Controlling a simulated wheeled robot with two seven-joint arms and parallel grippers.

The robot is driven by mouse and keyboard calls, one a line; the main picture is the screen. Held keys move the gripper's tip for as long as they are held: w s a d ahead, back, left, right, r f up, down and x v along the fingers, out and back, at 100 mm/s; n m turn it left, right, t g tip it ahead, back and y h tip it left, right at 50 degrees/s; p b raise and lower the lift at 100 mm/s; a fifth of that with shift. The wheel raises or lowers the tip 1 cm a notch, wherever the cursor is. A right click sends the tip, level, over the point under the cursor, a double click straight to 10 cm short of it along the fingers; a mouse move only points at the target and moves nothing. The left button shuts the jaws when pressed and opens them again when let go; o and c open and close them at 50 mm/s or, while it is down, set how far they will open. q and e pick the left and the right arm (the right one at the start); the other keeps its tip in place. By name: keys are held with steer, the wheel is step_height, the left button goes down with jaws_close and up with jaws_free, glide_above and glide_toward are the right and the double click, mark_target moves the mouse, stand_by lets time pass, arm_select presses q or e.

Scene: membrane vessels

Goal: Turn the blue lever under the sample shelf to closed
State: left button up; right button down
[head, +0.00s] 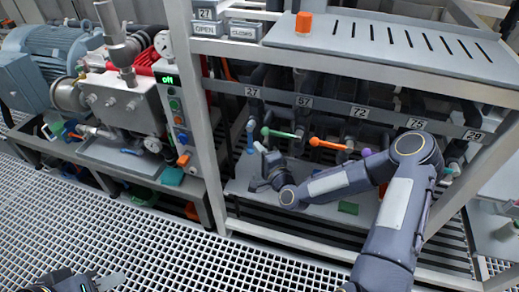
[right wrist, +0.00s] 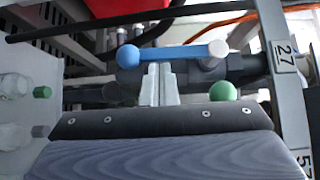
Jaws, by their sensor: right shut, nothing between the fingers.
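The blue lever (head: 250,136) is below the 27 tag under the sample shelf (head: 390,45). In the head view it hangs roughly downward, its ball end low. In the right wrist view the blue lever (right wrist: 175,54) runs across the picture, ball at left, grey pivot at right. My right gripper (head: 260,148) is shut and empty beside the lever. In the right wrist view its fingertips (right wrist: 159,68) are close together at the lever's middle; I cannot tell whether they touch it. My left gripper (head: 104,280) is at the bottom left, far from the lever; its opening is unclear.
A green lever (head: 280,133) and an orange lever (head: 328,144) are close to the right of the blue one. OPEN (head: 205,29) and CLOSED (head: 243,31) plates sit at the upper left. A frame post (head: 208,130) stands left of the levers.

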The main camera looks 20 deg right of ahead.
mark_target(249, 153)
steer(key=shift+f, duration=0.1)
steer(key=a+m+t+b, duration=0.1)
steer(key=b, duration=0.4)
steer(key=w+a+f+m+t+b, duration=0.1)
steer(key=m+b, duration=0.1)
steer(key=b, duration=0.3)
steer(key=a+f+m+t+b, duration=0.1)
steer(key=t+b, duration=0.1)
steer(key=b, duration=0.3)
steer(key=shift+w+f+m+b, duration=0.15)
steer(key=shift+w+m+b, duration=0.15)
steer(key=shift+w, duration=0.1)
steer(key=w+a+r+m+t+h+b, duration=0.3)
steer(key=m+b, duration=0.4)
steer(key=b, duration=0.8)
steer(key=shift+w+a+r+h+b, duration=0.45)
steer(key=shift+a+r+h, duration=0.45)
steer(key=shift+a+r, duration=0.35)
steer(key=shift+a, duration=0.1)
steer(key=shift+f, duration=0.1)
